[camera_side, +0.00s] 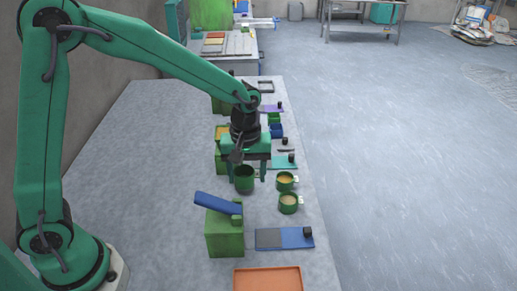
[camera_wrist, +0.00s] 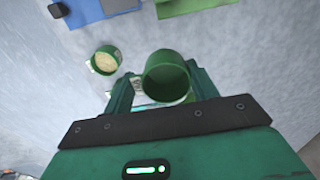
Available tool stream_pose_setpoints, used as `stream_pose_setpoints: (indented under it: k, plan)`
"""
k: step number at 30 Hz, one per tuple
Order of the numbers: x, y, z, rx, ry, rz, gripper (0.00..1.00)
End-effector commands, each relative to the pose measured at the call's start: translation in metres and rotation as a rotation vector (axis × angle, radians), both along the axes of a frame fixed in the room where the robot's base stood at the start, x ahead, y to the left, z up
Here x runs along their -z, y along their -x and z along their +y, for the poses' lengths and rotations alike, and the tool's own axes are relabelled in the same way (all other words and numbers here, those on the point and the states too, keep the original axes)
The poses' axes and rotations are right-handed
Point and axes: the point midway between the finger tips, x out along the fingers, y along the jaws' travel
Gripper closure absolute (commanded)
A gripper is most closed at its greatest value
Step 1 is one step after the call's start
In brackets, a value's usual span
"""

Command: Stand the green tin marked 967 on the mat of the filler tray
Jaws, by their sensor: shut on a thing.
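A green tin (camera_wrist: 166,72) is between the fingers of my gripper (camera_wrist: 163,90), which is shut on it. Its open mouth shows a dark green inside with no powder visible. In the side view the held tin (camera_side: 244,179) hangs upright or nearly so under my gripper (camera_side: 248,172), left of two other green tins. Whether it clears the table I cannot tell. No number 967 is readable. A blue tray (camera_side: 299,233) with a grey mat (camera_side: 268,239) and a black block lies nearer the camera; the mat looks bare. Which tray is the filler tray I cannot tell.
Two green tins with tan powder (camera_side: 286,179) (camera_side: 289,205) stand near the table's right edge. A green stand with a sloping blue top (camera_side: 225,235) is left of the blue tray. An orange tray (camera_side: 268,280) lies in front. A teal tray (camera_side: 286,161) is behind.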

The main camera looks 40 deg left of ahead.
Motion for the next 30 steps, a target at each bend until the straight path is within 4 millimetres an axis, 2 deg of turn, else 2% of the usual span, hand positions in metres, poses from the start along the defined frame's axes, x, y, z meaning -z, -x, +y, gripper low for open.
stream_pose_setpoints:
  k: [5, 11, 17, 24, 30]
  plan:
    - [0.000, -0.007, 0.002, -0.006, 0.000, 0.000, 0.64]
    - [0.000, -0.030, 0.009, -0.027, 0.000, 0.000, 0.64]
    - [0.001, -0.067, 0.023, -0.061, 0.000, 0.000, 0.64]
    - [0.006, -0.115, 0.049, -0.108, 0.000, 0.000, 0.64]
    - [0.011, -0.147, 0.073, -0.144, 0.000, 0.000, 0.64]
